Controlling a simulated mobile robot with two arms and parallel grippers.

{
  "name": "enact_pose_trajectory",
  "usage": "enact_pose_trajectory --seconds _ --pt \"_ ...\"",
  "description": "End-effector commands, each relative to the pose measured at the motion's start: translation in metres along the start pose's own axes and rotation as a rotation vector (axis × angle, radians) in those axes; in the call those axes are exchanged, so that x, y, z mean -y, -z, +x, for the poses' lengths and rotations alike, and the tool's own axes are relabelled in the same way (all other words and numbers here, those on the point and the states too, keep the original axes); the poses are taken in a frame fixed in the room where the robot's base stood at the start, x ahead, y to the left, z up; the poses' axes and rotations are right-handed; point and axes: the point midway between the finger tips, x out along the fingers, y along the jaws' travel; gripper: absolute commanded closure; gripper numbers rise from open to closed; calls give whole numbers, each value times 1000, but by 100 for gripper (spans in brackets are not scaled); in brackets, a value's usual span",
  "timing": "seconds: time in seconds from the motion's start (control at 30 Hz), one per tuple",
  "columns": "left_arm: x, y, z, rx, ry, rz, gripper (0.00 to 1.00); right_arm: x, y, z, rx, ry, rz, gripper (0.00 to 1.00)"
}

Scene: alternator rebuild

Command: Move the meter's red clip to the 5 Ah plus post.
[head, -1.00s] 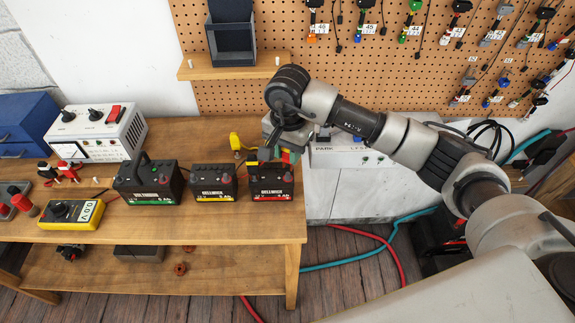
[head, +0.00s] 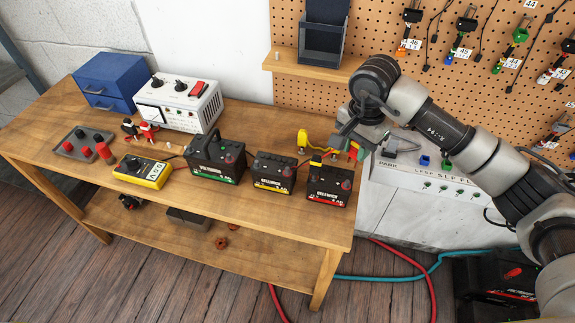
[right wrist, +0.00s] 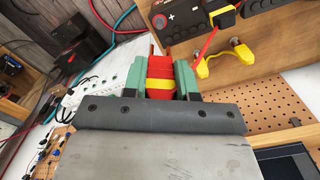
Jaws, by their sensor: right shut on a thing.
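My right gripper (head: 362,140) is shut on a red clip with a yellow band (right wrist: 160,80), seen between the green fingertips in the right wrist view. It holds the clip in the air behind and right of the red-label battery (head: 329,186). A black clip with a yellow band (right wrist: 223,16) sits on that battery, left of its red plus post (right wrist: 158,20). The yellow meter (head: 142,171) lies at the left. The yellow-label battery (head: 273,174) and green-label battery (head: 214,162) stand left of the red-label one. Their Ah figures are too small to read surely. My left gripper is out of view.
A yellow piece with metal ends (head: 303,141) lies behind the batteries. A white instrument (head: 180,105), blue drawer box (head: 110,82) and grey tray (head: 73,147) stand farther left. A labelled white panel (head: 425,180) adjoins the bench's right end. The bench front is clear.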

Motion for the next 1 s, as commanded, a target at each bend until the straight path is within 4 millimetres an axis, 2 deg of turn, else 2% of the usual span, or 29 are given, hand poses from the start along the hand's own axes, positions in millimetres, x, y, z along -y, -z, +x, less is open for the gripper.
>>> enact_pose_trajectory --seconds 0.03,0.27,0.33,0.7,0.93,0.97,1.0 --pt "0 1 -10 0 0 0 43 0 1 -19 -3 2 -1 84" --pt "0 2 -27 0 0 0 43 0 1 -65 -3 1 -1 84" --pt "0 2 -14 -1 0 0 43 14 -9 -55 1 0 -4 84" --pt "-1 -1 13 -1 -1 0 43 87 -52 -56 -2 1 -3 84" --pt "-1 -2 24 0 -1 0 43 130 -77 -57 -1 0 -2 84" --pt "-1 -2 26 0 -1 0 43 134 -79 -54 -1 -1 -1 84" --pt "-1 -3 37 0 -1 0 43 131 -76 -41 -1 -2 1 84"
